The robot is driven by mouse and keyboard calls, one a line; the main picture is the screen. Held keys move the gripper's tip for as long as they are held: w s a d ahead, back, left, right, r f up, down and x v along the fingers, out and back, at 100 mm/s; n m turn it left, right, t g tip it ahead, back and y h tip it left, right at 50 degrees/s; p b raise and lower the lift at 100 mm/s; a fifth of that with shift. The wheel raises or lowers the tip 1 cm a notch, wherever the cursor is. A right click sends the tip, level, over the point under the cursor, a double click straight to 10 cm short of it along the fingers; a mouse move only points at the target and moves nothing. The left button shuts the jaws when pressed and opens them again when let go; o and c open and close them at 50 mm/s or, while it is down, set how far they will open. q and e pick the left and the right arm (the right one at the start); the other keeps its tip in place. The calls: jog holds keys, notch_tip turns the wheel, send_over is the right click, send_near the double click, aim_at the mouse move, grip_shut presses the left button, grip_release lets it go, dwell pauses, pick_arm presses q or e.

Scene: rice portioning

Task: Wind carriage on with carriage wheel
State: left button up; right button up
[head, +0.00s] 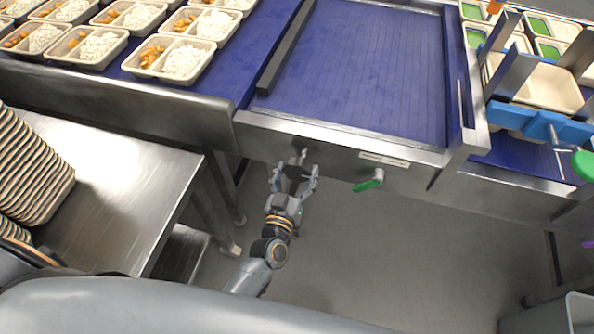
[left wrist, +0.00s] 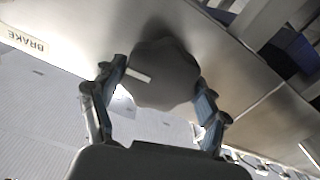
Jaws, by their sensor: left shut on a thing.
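A dark, rounded wheel (left wrist: 163,78) with a pale mark on its face sits on the metal front of the conveyor in the left wrist view. I take it to be the carriage wheel. My left gripper (head: 295,172) is shut on it, one finger on each side, at the front rail below the blue belt. In the head view the fingers largely hide the wheel. I cannot tell how far it is turned. A dark bar (head: 287,44) lies across the belt; I cannot tell if it belongs to the carriage. My right gripper is not in view.
A green-handled lever (head: 369,184) sticks out right of my left gripper, under a label (head: 384,160). The wrist view shows a label reading BRAKE (left wrist: 22,41). Filled trays (head: 185,62) stand at upper left, stacked trays (head: 30,170) at left. A blue fixture (head: 545,125) stands right.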

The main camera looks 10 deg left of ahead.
pick_arm(q)
jog(key=shift+n, duration=3.2)
jog(key=o, duration=1.1)
jog(key=shift+o, duration=0.2)
jog(key=s, duration=1.2)
jog(key=shift+a, duration=0.25)
